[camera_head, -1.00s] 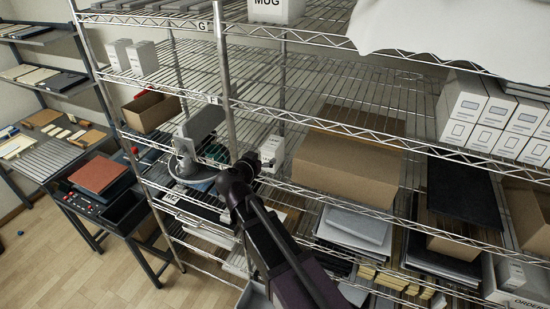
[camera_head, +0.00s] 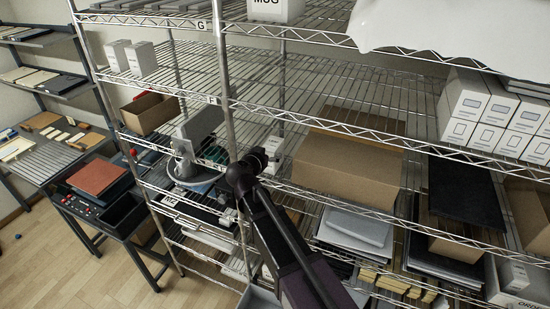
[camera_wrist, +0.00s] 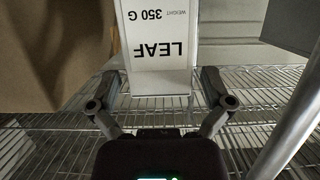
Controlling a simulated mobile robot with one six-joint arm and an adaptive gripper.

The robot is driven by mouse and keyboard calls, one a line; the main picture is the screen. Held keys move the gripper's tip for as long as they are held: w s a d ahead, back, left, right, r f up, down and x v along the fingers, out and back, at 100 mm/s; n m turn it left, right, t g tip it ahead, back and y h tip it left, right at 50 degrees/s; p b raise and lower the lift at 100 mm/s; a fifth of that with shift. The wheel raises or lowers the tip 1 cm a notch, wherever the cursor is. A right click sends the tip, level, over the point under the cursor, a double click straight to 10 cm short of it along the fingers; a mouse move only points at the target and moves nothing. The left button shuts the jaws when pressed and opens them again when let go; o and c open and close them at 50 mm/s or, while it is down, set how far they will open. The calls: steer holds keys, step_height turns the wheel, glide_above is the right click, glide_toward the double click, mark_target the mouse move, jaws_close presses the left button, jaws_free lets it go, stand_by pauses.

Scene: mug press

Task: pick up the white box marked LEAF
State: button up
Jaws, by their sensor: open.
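The white box marked LEAF (camera_wrist: 158,42) stands on a wire shelf straight ahead in the wrist view, its print upside down there. In the head view a white box (camera_head: 272,148), likely the same one, shows partly behind my arm; its print is not readable there. My gripper (camera_wrist: 158,88) is open, with one finger at each side of the box's near end. I cannot tell whether the fingers touch it. In the head view my gripper is hidden behind my wrist.
A large open cardboard box (camera_head: 345,170) stands on the same shelf, right of the white box. A metal upright (camera_head: 224,80) rises close to my arm. A grey scale-like device (camera_head: 195,130) stands to the left. Bare wire shelf (camera_wrist: 255,90) shows beside the box.

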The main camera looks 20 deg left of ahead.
mark_target(270, 146)
steer(key=shift+x, duration=1.15)
steer(key=shift+c, duration=0.2)
steer(key=c, duration=1.2)
steer(key=shift+r, duration=0.2)
step_height(270, 146, up, 4)
steer(key=p, duration=0.3)
steer(key=shift+f+p, duration=0.1)
steer(key=shift+p, duration=0.25)
steer(key=s, duration=0.6)
steer(key=s+a, duration=0.1)
steer(key=s, duration=1.1)
steer(key=shift+a+f+b, duration=0.25)
steer(key=shift+f+b, duration=0.05)
steer(key=shift+b, duration=0.05)
